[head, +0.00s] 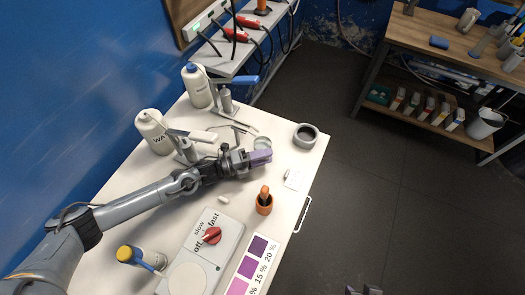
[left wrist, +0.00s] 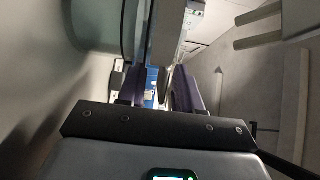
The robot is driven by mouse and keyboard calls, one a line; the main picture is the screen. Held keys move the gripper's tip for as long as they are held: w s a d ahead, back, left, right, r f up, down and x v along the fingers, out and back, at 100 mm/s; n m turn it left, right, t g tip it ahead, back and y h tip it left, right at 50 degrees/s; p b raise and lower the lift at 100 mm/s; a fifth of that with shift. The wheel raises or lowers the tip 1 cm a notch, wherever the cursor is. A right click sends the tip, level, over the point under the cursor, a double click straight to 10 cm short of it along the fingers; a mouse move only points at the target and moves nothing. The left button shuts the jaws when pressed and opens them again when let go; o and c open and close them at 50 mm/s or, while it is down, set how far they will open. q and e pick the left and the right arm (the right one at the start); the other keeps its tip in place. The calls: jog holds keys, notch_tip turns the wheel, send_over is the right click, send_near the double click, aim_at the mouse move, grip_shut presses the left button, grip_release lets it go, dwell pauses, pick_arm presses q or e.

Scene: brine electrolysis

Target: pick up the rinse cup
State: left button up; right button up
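My left gripper (head: 262,158) has purple fingers and is low over the white table, just in front of a small clear round vessel (head: 262,143). In the left wrist view a gap shows between the fingers (left wrist: 158,88), and a large glass wall (left wrist: 105,25) stands beyond them to the left. I see nothing clearly gripped. A grey round cup (head: 305,135) stands upright near the table's right edge, apart from the gripper. I cannot tell for sure which of these two is the rinse cup. Dark tips at the bottom edge seem to be my right gripper (head: 362,291).
A stirrer with a red knob (head: 211,235) and a purple colour chart (head: 252,266) lie nearer. Open floor is to the right.

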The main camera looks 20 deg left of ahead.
pick_arm(q)
grip_shut()
jog(key=shift+r, duration=0.1)
